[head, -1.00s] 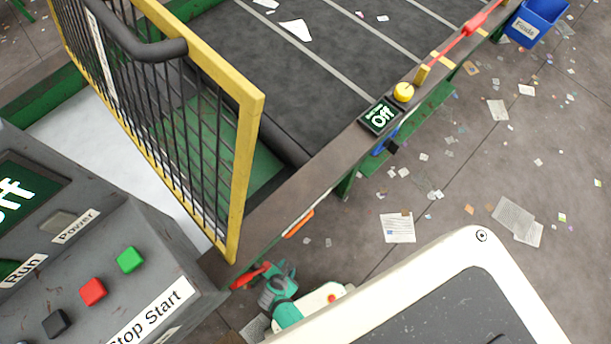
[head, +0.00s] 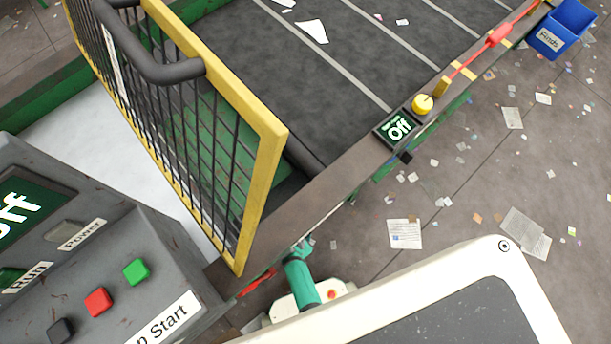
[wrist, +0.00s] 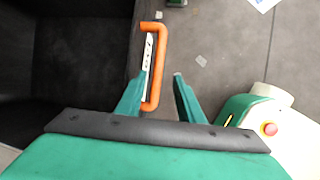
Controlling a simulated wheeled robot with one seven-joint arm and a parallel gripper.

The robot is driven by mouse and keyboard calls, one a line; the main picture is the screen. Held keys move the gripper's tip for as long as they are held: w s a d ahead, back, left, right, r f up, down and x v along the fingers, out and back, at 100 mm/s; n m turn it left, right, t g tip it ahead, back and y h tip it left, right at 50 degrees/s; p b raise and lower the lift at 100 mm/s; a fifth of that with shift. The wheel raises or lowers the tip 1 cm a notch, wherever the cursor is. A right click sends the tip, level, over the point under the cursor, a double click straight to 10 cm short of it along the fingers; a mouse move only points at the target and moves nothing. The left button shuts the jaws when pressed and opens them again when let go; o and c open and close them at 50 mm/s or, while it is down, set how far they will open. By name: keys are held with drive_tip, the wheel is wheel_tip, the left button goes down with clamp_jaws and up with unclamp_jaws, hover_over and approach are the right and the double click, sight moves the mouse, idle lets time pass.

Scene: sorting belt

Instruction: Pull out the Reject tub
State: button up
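An orange handle (wrist: 161,62) stands upright in the wrist view, beside a narrow white label (wrist: 148,52) whose writing is too small to read. Left of it is a dark open box (wrist: 85,60), which looks like the tub; its name cannot be read. My gripper (wrist: 161,78) is open, with one green finger on each side of the handle's bar. In the head view my gripper (head: 301,247) is at the belt frame's side, and the handle is hidden.
A yellow-edged guard (head: 262,190) and control console (head: 130,225) stand left. A blue Finds bin (head: 563,30) hangs far right. Paper-littered floor lies open at right.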

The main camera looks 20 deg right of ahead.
drive_tip(key=shift+w+x, duration=0.15)
drive_tip(key=shift+x, duration=1.2)
drive_tip(key=shift+w+x, duration=0.2)
drive_tip(key=shift+x, duration=1.1)
drive_tip(key=shift+r, duration=0.1)
clamp_jaws()
